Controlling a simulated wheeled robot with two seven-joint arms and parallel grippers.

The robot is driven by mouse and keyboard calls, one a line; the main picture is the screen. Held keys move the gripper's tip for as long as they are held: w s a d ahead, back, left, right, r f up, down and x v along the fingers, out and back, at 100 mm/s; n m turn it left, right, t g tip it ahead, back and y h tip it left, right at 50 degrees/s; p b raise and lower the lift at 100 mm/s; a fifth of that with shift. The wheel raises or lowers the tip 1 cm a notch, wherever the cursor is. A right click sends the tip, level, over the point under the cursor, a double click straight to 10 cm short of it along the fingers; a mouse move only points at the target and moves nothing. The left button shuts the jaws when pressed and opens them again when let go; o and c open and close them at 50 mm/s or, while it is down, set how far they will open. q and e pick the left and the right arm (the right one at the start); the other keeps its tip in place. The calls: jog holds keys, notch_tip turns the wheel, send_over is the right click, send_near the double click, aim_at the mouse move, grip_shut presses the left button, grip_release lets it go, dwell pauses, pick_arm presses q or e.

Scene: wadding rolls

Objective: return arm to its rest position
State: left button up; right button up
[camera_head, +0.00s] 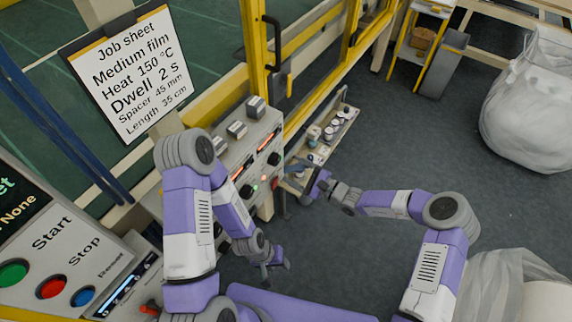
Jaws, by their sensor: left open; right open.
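My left arm comes in from the left and bends down. Its gripper (277,268) is low in the middle of the view, over the dark floor, open with nothing seen in it. My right arm reaches in from the right toward the middle. Its gripper (304,181) is open, in front of the right end of the grey control panel (238,168) and near the low shelf. I see nothing held in it. Whether its fingers touch the panel or shelf cannot be told.
A low shelf (345,122) with small containers stands beside the yellow frame (262,85). A job sheet (128,72) hangs at upper left. A Start/Stop console (62,262) is at lower left. White wrapped rolls (535,105) stand at right. The floor (425,145) between is clear.

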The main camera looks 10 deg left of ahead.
jog(key=shift+s+d, duration=0.15)
jog(key=shift+d, duration=0.25)
jog(key=s+d+f+n+g+h, duration=0.35)
jog(key=s+f, duration=0.25)
jog(key=s, duration=0.3)
jog(key=s+d+f+n+g+h, duration=0.2)
jog(key=s+f+n+g+h, duration=0.15)
jog(key=s+f, duration=0.35)
jog(key=s+d+f+n+h, duration=0.1)
jog(key=s+d+n+h, duration=0.1)
jog(key=s+d, duration=0.3)
jog(key=s+d+f+n+t+h, duration=0.1)
jog(key=s+d+n+h, duration=0.1)
jog(key=d, duration=0.6)
jog(key=shift+s+f+h, duration=0.3)
jog(key=shift+s+h, duration=0.6)
jog(key=shift+s, duration=0.45)
jog(key=shift+d, duration=0.1)
